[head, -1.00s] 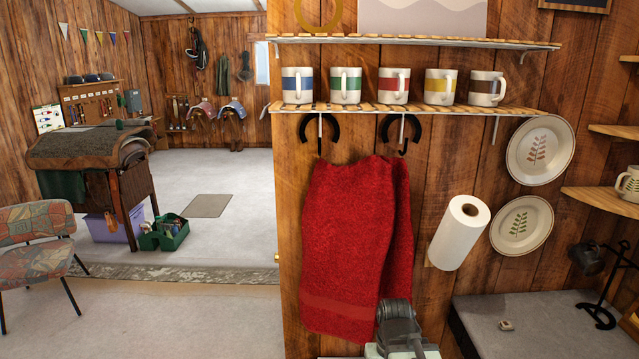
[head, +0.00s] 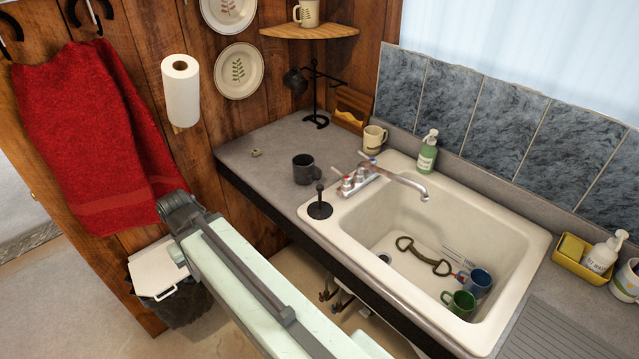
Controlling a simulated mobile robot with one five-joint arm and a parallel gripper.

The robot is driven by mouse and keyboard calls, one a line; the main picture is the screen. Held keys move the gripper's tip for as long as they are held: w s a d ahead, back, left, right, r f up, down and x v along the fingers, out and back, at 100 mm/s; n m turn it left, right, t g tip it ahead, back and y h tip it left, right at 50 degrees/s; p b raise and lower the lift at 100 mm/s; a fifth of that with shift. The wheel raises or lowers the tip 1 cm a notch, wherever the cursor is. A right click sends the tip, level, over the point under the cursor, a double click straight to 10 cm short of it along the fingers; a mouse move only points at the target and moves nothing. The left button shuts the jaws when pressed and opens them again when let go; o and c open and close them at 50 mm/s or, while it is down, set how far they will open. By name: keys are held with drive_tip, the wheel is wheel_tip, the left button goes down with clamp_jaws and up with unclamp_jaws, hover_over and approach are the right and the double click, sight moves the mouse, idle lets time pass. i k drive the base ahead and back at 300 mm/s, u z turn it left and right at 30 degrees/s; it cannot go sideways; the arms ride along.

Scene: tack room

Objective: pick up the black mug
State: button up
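A dark grey-black mug (head: 304,169) stands upright on the grey counter, left of the sink's tap. A second dark mug (head: 295,82) hangs tilted on the left of a black mug stand (head: 316,121) at the back corner. Part of my arm crosses the lower left of the head view, in front of the counter. No gripper fingers show, so I cannot see whether my gripper is open or shut.
The counter (head: 255,135) holds a cream mug (head: 375,138), a small pale item (head: 256,153) and a black plunger-like tool (head: 319,206). The white sink (head: 480,190) holds a blue mug (head: 477,281), a green mug (head: 459,303) and a metal bit (head: 424,256). A bin (head: 158,271) stands below.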

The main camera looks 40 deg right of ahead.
sight(305, 168)
drive_tip(key=u, duration=0.4)
drive_tip(key=i, duration=1.05)
drive_tip(key=z, duration=0.4)
